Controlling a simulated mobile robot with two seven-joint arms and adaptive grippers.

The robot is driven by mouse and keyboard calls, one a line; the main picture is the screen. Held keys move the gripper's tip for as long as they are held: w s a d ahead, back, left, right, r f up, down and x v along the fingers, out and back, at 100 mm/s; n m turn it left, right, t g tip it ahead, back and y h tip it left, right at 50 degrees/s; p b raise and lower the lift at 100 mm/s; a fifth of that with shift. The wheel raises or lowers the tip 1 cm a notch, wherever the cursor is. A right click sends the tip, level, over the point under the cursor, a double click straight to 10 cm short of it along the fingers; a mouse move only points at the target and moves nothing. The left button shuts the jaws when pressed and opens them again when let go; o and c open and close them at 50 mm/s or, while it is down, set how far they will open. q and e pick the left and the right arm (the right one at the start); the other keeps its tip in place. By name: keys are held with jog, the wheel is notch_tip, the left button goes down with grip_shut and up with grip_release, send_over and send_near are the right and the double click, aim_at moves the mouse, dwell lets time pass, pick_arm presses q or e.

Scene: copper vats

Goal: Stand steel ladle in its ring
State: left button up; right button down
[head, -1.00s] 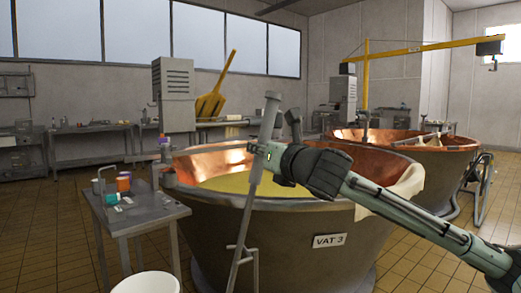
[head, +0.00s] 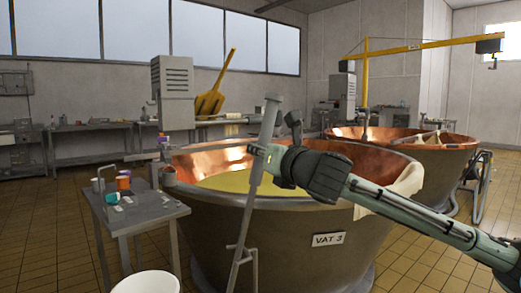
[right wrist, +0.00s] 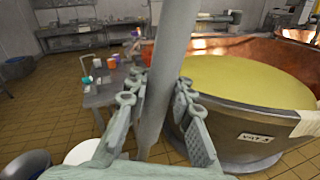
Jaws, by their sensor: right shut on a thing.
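The steel ladle shows as a long grey pole (head: 259,165), slightly tilted, in front of the vat marked VAT 3. My right gripper (head: 264,155) is shut on its upper part. In the right wrist view the pole (right wrist: 168,65) runs between the two fingers of the right gripper (right wrist: 156,100). A thin grey bracket (head: 247,250) shows beside the pole's lower part; I cannot tell whether it is the ring or part of the ladle. The pole's lower end runs toward the bottom edge of the head view, and no bowl is clearly visible. My left gripper is not in view.
The copper-lined vat (head: 300,235) with yellow liquid stands right behind the pole. A small steel table (head: 150,215) with cups is to the left, with a white bucket (head: 147,283) in front. A second vat (head: 440,160) stands back right.

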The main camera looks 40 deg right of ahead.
jog(key=c, duration=1.3)
grip_release()
jog(key=shift+o, duration=0.2)
jog(key=shift+s, duration=0.1)
jog(key=s+a, duration=0.1)
jog(key=s, duration=0.6)
jog(key=shift+s+a, duration=0.15)
